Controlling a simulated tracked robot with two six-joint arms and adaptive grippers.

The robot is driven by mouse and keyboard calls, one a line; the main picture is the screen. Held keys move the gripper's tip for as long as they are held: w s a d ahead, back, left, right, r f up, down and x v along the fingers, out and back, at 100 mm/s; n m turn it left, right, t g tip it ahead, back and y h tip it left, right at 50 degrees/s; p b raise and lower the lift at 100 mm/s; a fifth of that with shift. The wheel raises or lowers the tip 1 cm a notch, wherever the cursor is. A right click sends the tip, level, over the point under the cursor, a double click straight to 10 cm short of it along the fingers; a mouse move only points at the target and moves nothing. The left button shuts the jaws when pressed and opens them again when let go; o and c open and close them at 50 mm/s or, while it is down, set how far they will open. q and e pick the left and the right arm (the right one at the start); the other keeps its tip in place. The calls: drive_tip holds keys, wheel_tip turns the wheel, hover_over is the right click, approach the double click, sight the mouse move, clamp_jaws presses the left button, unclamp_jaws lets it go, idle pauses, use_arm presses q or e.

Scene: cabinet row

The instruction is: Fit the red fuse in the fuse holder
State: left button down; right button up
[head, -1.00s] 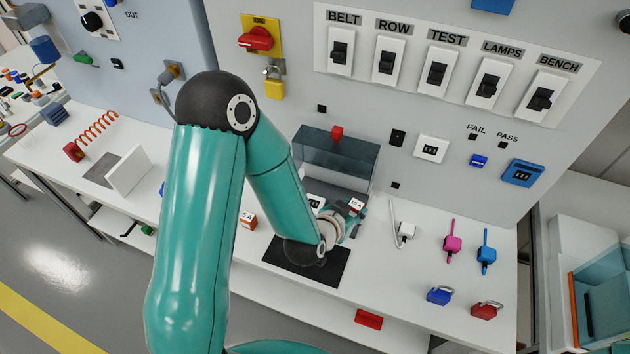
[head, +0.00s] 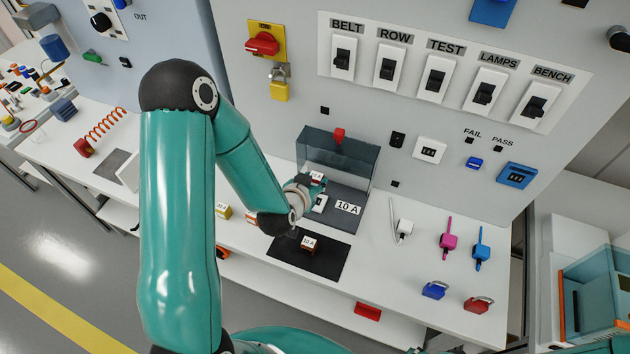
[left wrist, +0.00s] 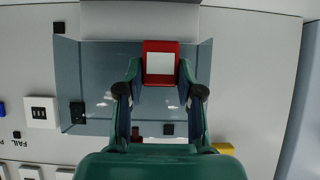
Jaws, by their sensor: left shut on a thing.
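My left gripper (head: 312,185) is shut on a red fuse (head: 316,177) with a white label. In the left wrist view the red fuse (left wrist: 160,62) sits between the two fingertips (left wrist: 160,92), label facing the camera. The fuse holder (head: 350,190) is a dark grey base with a "10 A" label and a smoky clear cover behind. The gripper holds the fuse over the holder's left part, in front of the cover; I cannot tell whether the fuse touches anything. A white piece with dark slots (head: 320,203) shows beside the gripper. My right gripper is not in view.
Another labelled fuse (head: 308,244) lies on the black mat (head: 330,259) in front. A yellow fuse (head: 223,211) stands left of my forearm. The switch panel (head: 450,75) is above.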

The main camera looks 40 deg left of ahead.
use_arm(q)
drive_tip(key=shift+f, duration=0.1)
drive_tip(key=shift+f+b, duration=1.75)
drive_tip(key=shift+f, duration=1.05)
drive_tip(key=shift+s+b, duration=0.15)
drive_tip(key=shift+b, duration=0.9)
drive_tip(key=shift+f+b, duration=0.55)
drive_tip(key=shift+b, duration=0.15)
idle(0.4)
drive_tip(key=c, duration=0.7)
unclamp_jaws()
drive_tip(key=shift+o, duration=0.2)
drive_tip(key=shift+r, duration=0.2)
wheel_tip(320, 180, up, 10)
drive_tip(key=shift+f, duration=0.2)
